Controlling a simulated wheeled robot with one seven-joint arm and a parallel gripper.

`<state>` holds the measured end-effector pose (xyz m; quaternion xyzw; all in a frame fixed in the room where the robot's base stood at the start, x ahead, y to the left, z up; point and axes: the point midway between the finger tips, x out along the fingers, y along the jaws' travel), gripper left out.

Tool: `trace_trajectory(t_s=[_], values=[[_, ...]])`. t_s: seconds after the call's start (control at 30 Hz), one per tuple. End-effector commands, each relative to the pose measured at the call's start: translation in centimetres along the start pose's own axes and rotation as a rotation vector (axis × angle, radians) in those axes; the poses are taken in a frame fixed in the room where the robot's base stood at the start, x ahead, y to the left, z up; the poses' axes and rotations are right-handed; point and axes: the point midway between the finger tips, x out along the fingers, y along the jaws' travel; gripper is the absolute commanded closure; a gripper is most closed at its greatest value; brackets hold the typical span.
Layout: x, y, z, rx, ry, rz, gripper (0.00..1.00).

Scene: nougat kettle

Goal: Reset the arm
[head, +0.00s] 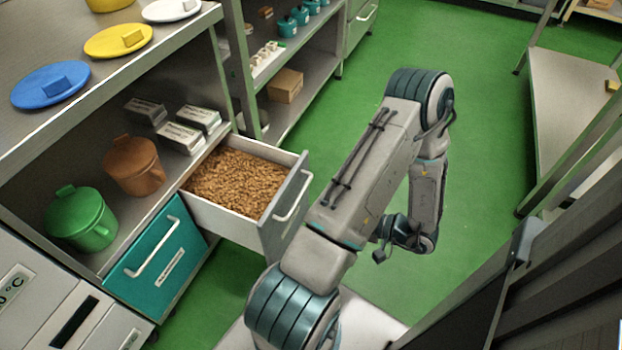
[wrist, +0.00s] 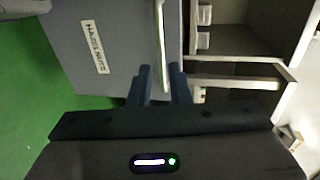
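My arm (head: 365,165) reaches forward over the green floor, bent at the elbow with its forearm hanging down. My gripper (head: 381,254) is low, to the right of the pulled-out drawer (head: 268,238) and apart from it in the head view. In the wrist view my gripper (wrist: 160,70) shows two dark fingers with a gap between them and no held object. The drawer's handle (wrist: 161,35) lines up with that gap, in front of the grey drawer front (wrist: 120,45) with its white label.
The open drawer holds brown nut-like pieces (head: 235,182). A closed teal drawer (head: 155,258) is beside it. Green (head: 82,220) and brown (head: 134,167) pots stand on the shelf above. A metal rack (head: 575,115) stands at the right. The green floor (head: 480,200) between is clear.

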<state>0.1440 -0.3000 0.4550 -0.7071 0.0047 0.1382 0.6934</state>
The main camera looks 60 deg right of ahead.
Motion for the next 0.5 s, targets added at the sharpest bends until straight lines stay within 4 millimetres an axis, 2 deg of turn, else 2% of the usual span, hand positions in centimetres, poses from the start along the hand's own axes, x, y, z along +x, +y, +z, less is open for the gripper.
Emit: trace_trajectory(t_s=[0.23, 0.3, 0.37, 0.47, 0.5], values=[[0.1, -0.1, 0.0, 0.000, -0.002, 0.000, 0.83], [0.3, -0.8, 0.0, -0.001, -0.019, 0.002, 0.83], [0.8, -2.2, 0.0, -0.002, -0.054, 0.008, 0.83], [2.6, -6.2, 0.5, -0.001, -0.170, 0.029, 0.83], [3.4, -8.2, 0.9, 0.000, -0.230, 0.045, 0.83]])
